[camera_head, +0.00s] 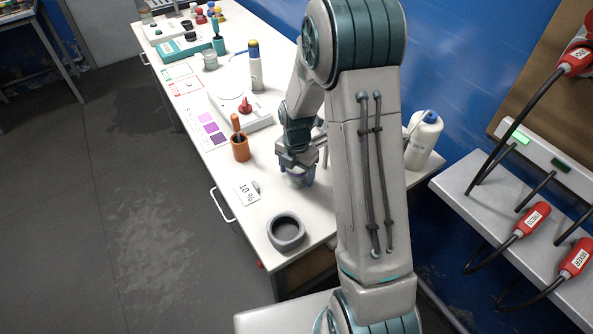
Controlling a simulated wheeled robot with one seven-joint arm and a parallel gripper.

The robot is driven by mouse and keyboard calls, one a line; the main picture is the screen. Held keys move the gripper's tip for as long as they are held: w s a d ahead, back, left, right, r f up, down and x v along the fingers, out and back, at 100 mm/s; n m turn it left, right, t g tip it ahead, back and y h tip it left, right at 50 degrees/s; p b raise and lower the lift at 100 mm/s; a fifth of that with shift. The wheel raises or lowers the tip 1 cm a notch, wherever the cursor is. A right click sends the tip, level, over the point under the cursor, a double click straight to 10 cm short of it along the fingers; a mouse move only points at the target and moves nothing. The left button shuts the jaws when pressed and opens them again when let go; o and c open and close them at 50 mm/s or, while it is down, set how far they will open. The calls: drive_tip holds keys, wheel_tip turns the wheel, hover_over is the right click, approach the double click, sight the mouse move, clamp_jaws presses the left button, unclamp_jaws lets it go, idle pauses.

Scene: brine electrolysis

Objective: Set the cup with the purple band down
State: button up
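My gripper (297,162) points down over the near part of the white table. A small clear cup with a purplish band (299,179) is directly below it, between or just under the fingertips. The arm and gripper hide its upper part. The cup looks upright. I cannot tell whether its base touches the table or whether the fingers grip it.
A grey bowl (286,233) stands at the near table end. A "10 %" card (246,194) and an orange-brown pot (240,147) are to the left. A white bottle (424,139) stands at right.

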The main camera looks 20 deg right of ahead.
drive_tip(key=s+r+m+t, duration=0.1)
drive_tip(key=s+r+m, duration=0.2)
drive_tip(key=r, duration=0.6)
drive_tip(key=s+r+m, duration=0.3)
drive_tip(key=r+m, duration=0.1)
drive_tip(key=r, duration=0.5)
drive_tip(key=s+r+m+t, duration=0.1)
drive_tip(key=s+m, duration=0.6)
drive_tip(key=m, duration=0.2)
drive_tip(key=s+r+m+t, duration=0.1)
drive_tip(key=s+r+m, duration=0.1)
drive_tip(key=s+m, duration=0.6)
drive_tip(key=shift+s+r+m+b, duration=0.15)
drive_tip(key=shift+r+m+b, duration=0.25)
drive_tip(key=shift+m, duration=0.6)
